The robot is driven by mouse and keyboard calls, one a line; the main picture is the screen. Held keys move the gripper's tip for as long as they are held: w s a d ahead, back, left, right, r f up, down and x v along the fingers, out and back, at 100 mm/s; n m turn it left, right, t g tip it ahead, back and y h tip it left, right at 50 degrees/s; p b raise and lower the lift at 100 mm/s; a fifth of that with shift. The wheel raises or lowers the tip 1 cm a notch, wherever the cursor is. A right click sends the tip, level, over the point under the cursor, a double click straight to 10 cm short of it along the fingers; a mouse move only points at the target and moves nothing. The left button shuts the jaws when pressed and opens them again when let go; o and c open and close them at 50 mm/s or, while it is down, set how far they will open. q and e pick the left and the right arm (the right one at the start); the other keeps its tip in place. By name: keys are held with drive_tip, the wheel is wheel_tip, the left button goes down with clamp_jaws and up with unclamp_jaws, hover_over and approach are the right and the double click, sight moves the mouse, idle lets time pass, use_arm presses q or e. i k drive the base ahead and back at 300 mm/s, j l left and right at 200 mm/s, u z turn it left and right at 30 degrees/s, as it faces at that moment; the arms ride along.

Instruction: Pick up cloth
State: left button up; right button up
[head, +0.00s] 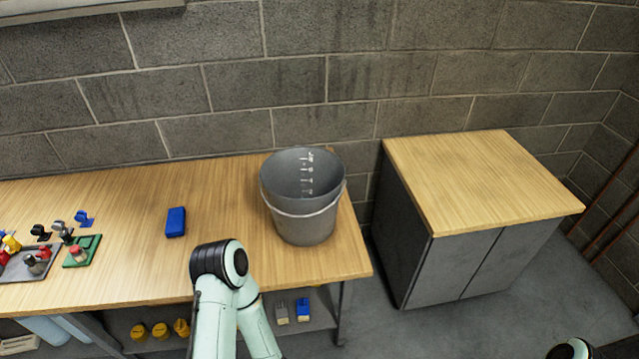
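A small dark blue block-shaped item (176,222) lies on the wooden workbench (130,255), left of the bucket. I cannot tell whether it is a folded cloth or a sponge. No other cloth can be made out. A grey bucket (304,220) with white measuring marks and a wire handle stands upright near the bench's right end; its bottom inside is hidden. A bent section of my arm rises at the front edge of the bench, but neither gripper shows. A bit of my other arm shows at the bottom right.
A dark tray (28,268) and a green pad (82,251) with small coloured pieces are at the bench's left. A grey cabinet (480,180) with a bare wooden top stands right, across a gap. Yellow items (160,330) and two blocks sit on the shelf below.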

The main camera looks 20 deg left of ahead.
sight(176, 218)
drive_tip(key=u, duration=1.85)
drive_tip(key=i+j, duration=0.2)
drive_tip(key=j, duration=0.2)
drive_tip(key=i+j+z, duration=0.1)
drive_tip(key=i+j, duration=0.15)
drive_tip(key=j, duration=0.15)
drive_tip(key=i+j, duration=0.2)
drive_tip(key=j, duration=0.2)
drive_tip(key=i+j, duration=0.2)
drive_tip(key=j, duration=0.2)
drive_tip(key=z, duration=0.05)
